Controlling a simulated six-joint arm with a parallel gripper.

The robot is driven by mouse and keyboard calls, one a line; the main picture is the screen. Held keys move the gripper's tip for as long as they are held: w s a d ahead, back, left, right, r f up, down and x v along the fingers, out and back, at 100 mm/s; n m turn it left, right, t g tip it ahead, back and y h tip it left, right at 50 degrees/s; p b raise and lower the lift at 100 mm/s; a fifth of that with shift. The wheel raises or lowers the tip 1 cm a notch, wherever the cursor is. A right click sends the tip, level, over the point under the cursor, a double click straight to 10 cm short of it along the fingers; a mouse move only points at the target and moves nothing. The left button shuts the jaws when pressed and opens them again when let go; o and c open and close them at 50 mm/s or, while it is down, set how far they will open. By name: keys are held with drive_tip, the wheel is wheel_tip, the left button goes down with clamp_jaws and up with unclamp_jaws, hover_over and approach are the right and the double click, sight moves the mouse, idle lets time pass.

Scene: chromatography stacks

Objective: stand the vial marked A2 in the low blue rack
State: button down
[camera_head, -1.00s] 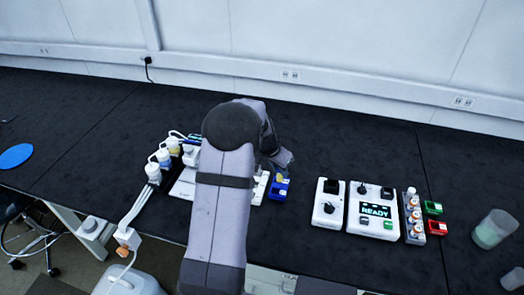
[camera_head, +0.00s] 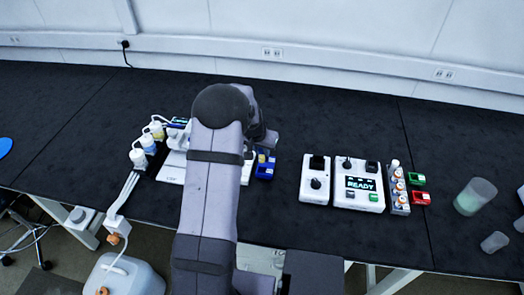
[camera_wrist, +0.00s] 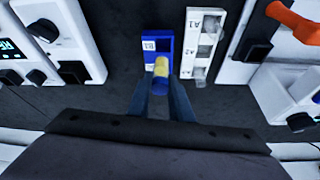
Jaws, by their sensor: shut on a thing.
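The low blue rack (camera_head: 265,171) stands on the dark bench just right of my arm. In the wrist view the blue rack (camera_wrist: 153,45) carries a white tag that seems to read B1. My gripper (camera_wrist: 160,92) is shut on a small vial with a yellow band or cap (camera_wrist: 161,67), which shows between the fingers in front of the rack. No A2 mark is readable on the vial. Whether its lower end is inside the rack or above it, I cannot tell. In the head view my gripper (camera_head: 268,140) is close above the rack, its fingertips partly hidden.
A white rack (camera_wrist: 201,45) with A-labelled slots stands beside the blue rack. The back bench is clear.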

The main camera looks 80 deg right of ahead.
sight(261, 160)
drive_tip(key=shift+f+b, duration=1.5)
drive_tip(key=shift+f, duration=0.65)
drive_tip(key=shift+f+b, duration=1.4)
drive_tip(key=c, duration=1.5)
unclamp_jaws()
drive_tip(key=shift+r, duration=0.15)
drive_tip(key=shift+r+p, duration=2.8)
drive_tip(key=shift+r, duration=1.1)
